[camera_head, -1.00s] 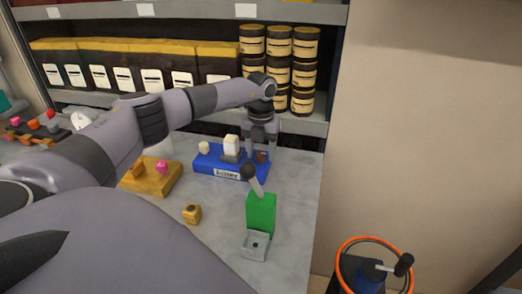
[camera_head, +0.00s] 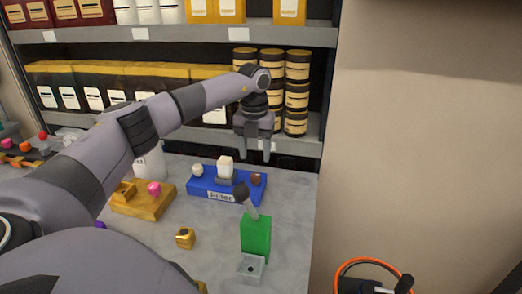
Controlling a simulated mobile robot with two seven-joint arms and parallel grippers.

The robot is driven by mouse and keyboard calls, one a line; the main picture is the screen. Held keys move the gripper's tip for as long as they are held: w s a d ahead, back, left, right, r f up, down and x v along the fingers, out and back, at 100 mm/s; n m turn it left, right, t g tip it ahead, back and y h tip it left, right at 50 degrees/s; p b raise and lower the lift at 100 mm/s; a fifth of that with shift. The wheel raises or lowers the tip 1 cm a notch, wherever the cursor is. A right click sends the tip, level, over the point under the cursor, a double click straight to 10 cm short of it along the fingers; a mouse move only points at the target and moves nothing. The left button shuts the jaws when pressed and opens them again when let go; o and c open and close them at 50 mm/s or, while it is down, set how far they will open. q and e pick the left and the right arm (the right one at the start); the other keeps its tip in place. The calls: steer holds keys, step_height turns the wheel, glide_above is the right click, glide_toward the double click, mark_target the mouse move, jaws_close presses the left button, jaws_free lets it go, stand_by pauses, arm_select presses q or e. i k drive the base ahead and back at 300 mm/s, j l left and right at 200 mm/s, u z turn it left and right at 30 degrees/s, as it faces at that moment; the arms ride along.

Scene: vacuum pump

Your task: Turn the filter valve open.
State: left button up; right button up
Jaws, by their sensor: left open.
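The blue filter block (camera_head: 219,197), labelled "Filter", lies on the grey table. On top of it are a white upright piece (camera_head: 225,167) on a grey base, a small pale knob (camera_head: 197,170) at the left and a brown knob (camera_head: 256,179) at the right. Which of these is the valve's handle I cannot tell for sure. My left gripper (camera_head: 256,152) points down, open and empty, above and behind the block's right end, to the right of the white piece. A gap shows between its fingertips and the block. My right gripper is not in view.
A green box (camera_head: 255,236) with a dark-knobbed lever stands in front of the block. A yellow block (camera_head: 143,201) with a pink knob is at the left, a small yellow cube (camera_head: 185,238) nearer. Shelves with black-and-yellow canisters (camera_head: 297,90) stand close behind my gripper.

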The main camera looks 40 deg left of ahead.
mark_target(197, 169)
steer(key=k+l, duration=0.1)
steer(key=l, duration=0.4)
steer(key=k+l, duration=0.1)
steer(key=l, duration=0.85)
steer(key=k, duration=0.05)
